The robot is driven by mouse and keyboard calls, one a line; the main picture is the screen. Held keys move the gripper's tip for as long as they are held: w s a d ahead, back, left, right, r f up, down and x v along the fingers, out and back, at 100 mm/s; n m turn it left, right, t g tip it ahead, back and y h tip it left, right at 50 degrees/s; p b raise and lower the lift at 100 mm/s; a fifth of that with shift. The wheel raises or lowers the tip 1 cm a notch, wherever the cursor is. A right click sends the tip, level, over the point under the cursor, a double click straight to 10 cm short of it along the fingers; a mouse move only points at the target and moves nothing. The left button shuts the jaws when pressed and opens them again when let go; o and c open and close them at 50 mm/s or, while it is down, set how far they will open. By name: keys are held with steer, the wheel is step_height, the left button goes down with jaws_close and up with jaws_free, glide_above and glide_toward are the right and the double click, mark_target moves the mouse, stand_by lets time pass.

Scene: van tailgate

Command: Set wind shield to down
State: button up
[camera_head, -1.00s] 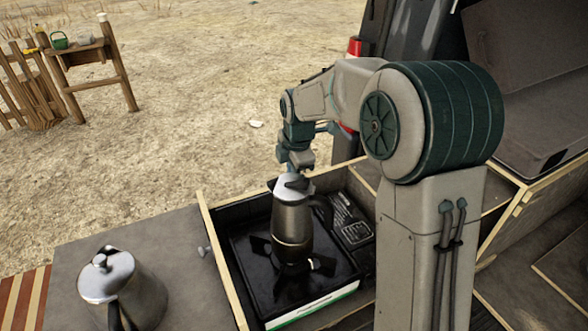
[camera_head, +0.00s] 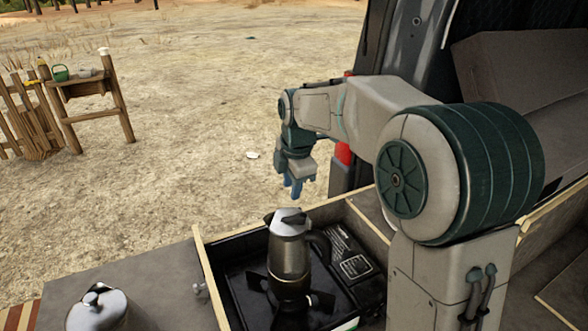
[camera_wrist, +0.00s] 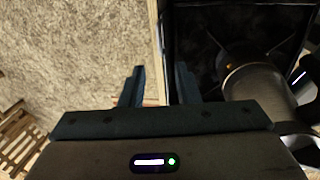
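My gripper (camera_head: 293,190) hangs above and behind the moka pot (camera_head: 289,255), clear of it. In the wrist view my gripper (camera_wrist: 159,88) has its two fingers apart with nothing between them. The pot stands upright on the black camp stove (camera_head: 239,275) inside a wooden-edged box. I cannot make out for certain which part is the wind shield. The pot also shows at the right of the wrist view (camera_wrist: 262,82), beside the fingers.
A shiny kettle (camera_head: 97,308) stands on the grey surface left of the box. A red object (camera_head: 343,153) is by the van, behind my arm. A wooden stand (camera_head: 92,90) is far off on the sandy ground. The air left of my gripper is free.

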steer(key=r, duration=0.3)
steer(key=s+r, duration=0.1)
steer(key=r, duration=0.1)
steer(key=shift+d+r, duration=0.2)
steer(key=shift+r, duration=0.15)
